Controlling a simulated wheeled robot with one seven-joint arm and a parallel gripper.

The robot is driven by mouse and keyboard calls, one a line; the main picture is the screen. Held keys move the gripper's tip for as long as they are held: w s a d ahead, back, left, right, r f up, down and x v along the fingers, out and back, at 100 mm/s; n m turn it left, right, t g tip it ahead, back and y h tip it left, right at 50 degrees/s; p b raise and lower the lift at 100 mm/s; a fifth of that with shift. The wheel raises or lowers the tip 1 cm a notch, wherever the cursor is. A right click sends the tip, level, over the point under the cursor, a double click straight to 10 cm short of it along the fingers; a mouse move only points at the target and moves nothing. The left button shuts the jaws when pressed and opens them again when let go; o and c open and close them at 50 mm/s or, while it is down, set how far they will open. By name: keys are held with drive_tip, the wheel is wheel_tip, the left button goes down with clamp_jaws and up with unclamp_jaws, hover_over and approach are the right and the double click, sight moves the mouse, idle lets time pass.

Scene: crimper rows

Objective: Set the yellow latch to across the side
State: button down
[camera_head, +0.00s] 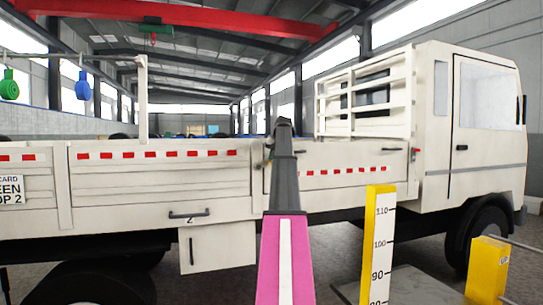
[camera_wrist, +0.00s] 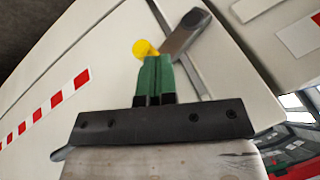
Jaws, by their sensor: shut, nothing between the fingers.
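The yellow latch shows in the wrist view as a yellow knob (camera_wrist: 142,48) by a grey lever (camera_wrist: 187,33). The lever slants up to the right, roughly in line with the red-and-white stripe row, and crosses the narrow seam strip between two side panels. My gripper (camera_wrist: 154,62) is shut and empty, its green fingers together. Its tips are right beside the knob and overlap its lower edge; I cannot tell whether they touch. In the head view my arm reaches to the truck's side and hides the yellow latch.
The white truck side (camera_head: 160,185) fills the head view. A red latch (camera_head: 415,153) is near the cab. A yellow height post (camera_head: 378,245) and a yellow block (camera_head: 487,268) stand at the right front. Green (camera_head: 9,86) and blue (camera_head: 83,88) hanging items are at upper left.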

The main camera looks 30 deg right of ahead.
drive_tip(key=d+f, duration=0.1)
drive_tip(key=f, duration=0.2)
drive_tip(key=shift+s+d, duration=0.2)
drive_tip(key=shift+d, duration=0.2)
drive_tip(key=shift+s+f, duration=0.15)
drive_tip(key=shift+f, duration=0.15)
idle(0.3)
